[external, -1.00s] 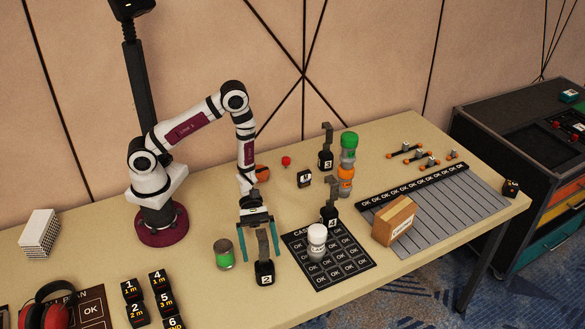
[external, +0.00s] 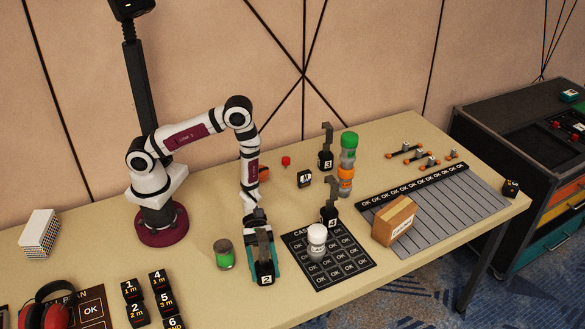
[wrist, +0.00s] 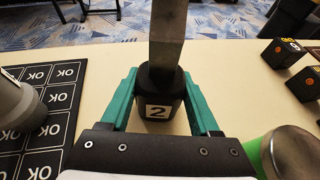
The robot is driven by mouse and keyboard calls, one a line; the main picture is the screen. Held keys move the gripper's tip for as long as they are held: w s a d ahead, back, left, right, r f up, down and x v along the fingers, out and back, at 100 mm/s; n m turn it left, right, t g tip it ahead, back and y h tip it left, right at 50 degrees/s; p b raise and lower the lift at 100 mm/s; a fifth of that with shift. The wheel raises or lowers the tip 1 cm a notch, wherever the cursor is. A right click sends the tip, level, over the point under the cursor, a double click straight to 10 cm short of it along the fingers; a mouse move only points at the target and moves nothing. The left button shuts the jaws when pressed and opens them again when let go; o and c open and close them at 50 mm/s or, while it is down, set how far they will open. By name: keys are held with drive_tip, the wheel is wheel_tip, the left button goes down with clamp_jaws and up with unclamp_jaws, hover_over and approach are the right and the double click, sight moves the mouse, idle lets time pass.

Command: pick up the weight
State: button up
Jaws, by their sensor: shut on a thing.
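The weight marked 2 (external: 265,269) is a black block with a tall grey metal handle, upright on the table near the front edge. It also shows in the wrist view (wrist: 158,111), its handle rising out of the top of the picture. My gripper (external: 263,271) is down at the block, with a teal finger on each side. In the wrist view my gripper (wrist: 161,108) is shut on the block. Two similar weights, marked 3 (external: 325,160) and 4 (external: 329,216), stand farther back to the right.
A green can (external: 224,254) stands close left of my gripper. A white jar (external: 316,241) stands on the black OK mat (external: 345,271) to the right. A cardboard box (external: 394,221) lies beyond it. Black numbered blocks (external: 131,290) sit at the front left.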

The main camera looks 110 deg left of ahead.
clamp_jaws()
